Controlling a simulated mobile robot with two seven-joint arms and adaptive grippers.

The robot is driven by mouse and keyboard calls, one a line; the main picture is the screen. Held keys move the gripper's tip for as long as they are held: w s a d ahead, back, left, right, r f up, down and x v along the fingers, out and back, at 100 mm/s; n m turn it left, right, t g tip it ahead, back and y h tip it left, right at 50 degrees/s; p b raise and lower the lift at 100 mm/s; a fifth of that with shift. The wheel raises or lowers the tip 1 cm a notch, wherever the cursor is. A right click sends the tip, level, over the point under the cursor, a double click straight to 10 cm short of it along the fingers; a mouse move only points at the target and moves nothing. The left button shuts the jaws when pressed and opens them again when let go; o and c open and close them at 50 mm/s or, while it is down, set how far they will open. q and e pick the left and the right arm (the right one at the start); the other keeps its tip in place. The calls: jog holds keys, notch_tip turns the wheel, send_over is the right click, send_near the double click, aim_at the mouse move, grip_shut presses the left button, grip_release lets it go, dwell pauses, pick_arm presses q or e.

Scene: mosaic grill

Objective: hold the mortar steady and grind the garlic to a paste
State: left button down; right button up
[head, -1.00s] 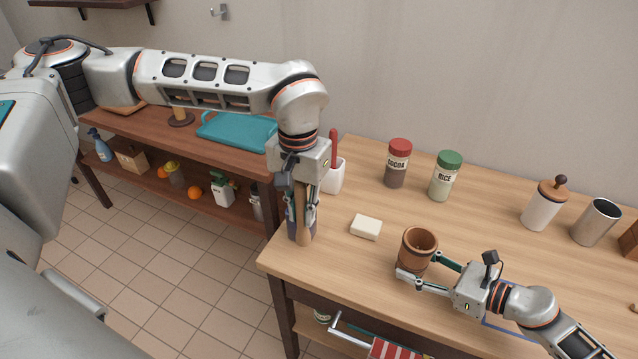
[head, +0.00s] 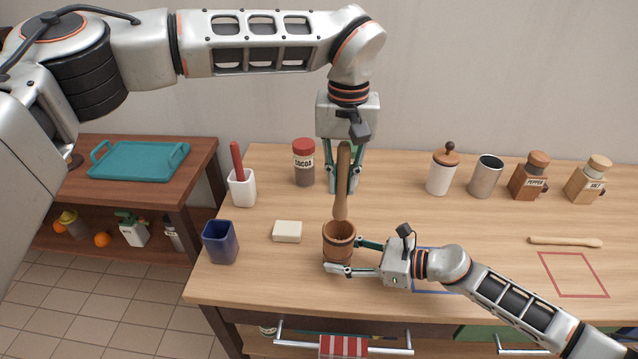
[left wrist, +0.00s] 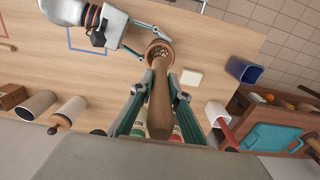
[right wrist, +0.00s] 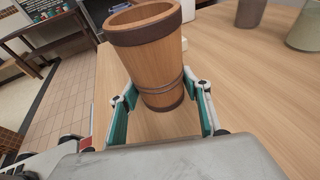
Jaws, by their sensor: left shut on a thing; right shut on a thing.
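The mortar (head: 339,247) is a small wooden cup with dark bands, upright on the table. It also shows in the right wrist view (right wrist: 150,60), between the fingers of my right gripper (head: 346,256), which is shut on it from the right. My left gripper (head: 344,187) is shut on the wooden pestle (head: 342,185) and holds it nearly upright over the mortar. The pestle's lower end is at the mortar's mouth; I cannot tell whether it is inside.
A white block (head: 287,231) and a blue cup (head: 220,242) stand left of the mortar. Behind are a cocoa jar (head: 304,168), a white utensil holder (head: 242,190) and a lidded white jar (head: 440,177). A wooden stick (head: 565,242) lies right; the table's front right is mostly clear.

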aim_at(340, 216)
dwell(0.4)
pick_arm(q)
jog(key=shift+f, duration=4.95)
jog(key=shift+s, duration=0.1)
